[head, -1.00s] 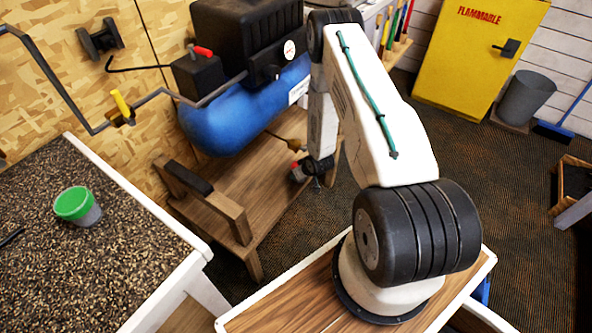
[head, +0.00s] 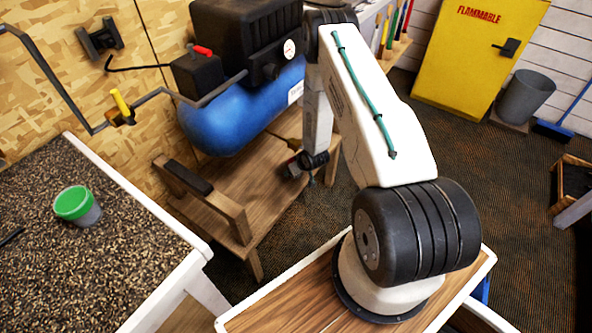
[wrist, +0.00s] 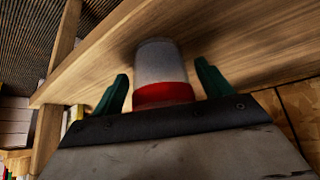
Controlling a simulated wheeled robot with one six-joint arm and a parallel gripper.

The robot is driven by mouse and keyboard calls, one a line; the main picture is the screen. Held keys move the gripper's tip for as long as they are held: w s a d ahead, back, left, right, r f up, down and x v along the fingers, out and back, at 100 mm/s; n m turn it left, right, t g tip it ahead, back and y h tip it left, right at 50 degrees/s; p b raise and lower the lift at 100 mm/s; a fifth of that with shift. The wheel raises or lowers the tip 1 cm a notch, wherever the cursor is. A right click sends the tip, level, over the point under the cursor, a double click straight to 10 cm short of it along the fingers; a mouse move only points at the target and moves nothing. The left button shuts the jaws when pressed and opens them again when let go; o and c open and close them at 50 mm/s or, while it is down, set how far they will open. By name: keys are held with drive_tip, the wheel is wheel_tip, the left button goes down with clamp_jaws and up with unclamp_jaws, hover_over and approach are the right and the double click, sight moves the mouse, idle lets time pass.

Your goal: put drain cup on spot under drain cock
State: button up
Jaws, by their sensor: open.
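A grey cup with a red band (wrist: 161,72), which I take to be the drain cup, is in the wrist view, its grey end at or close to a wooden board (wrist: 235,35). My gripper (wrist: 161,88) is open, with one green finger on each side of the cup and gaps visible on both sides. In the head view my gripper (head: 303,163) is low over the wooden stand (head: 235,180), below the blue compressor tank (head: 240,115). The cup is not clearly made out there. The drain cock and its spot are not clearly visible.
A green-rimmed cup (head: 77,206) stands on the speckled counter (head: 110,265) at left. A wooden block with a dark pad (head: 190,178) rises at the stand's near left. A yellow cabinet (head: 470,60) stands behind.

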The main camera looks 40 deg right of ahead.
drive_tip(key=s+r, duration=0.1)
drive_tip(key=s, duration=1.1)
drive_tip(key=w+r+g, duration=0.1)
drive_tip(key=w+r, duration=0.3)
drive_tip(key=r, duration=0.6)
drive_tip(key=w+r+g, duration=0.1)
drive_tip(key=w+r, duration=0.2)
drive_tip(key=r, duration=0.7)
drive_tip(key=s+a+r+h, duration=0.1)
drive_tip(key=a+r, duration=0.2)
drive_tip(key=r, duration=0.6)
drive_tip(key=s+a+r, duration=0.1)
drive_tip(key=a+r, duration=0.1)
drive_tip(key=r, duration=0.6)
drive_tip(key=s+a+r+g, duration=0.1)
drive_tip(key=s+a+r, duration=0.3)
drive_tip(key=s+r, duration=0.3)
drive_tip(key=s+a+r+g, duration=0.1)
drive_tip(key=s+a+r, duration=0.4)
drive_tip(key=r, duration=0.5)
drive_tip(key=s+a+r, duration=0.3)
drive_tip(key=s, duration=0.5)
drive_tip(key=s+a+r+g+y, duration=0.1)
drive_tip(key=s+a+r, duration=0.2)
drive_tip(key=s, duration=0.4)
drive_tip(key=shift+s, duration=0.4)
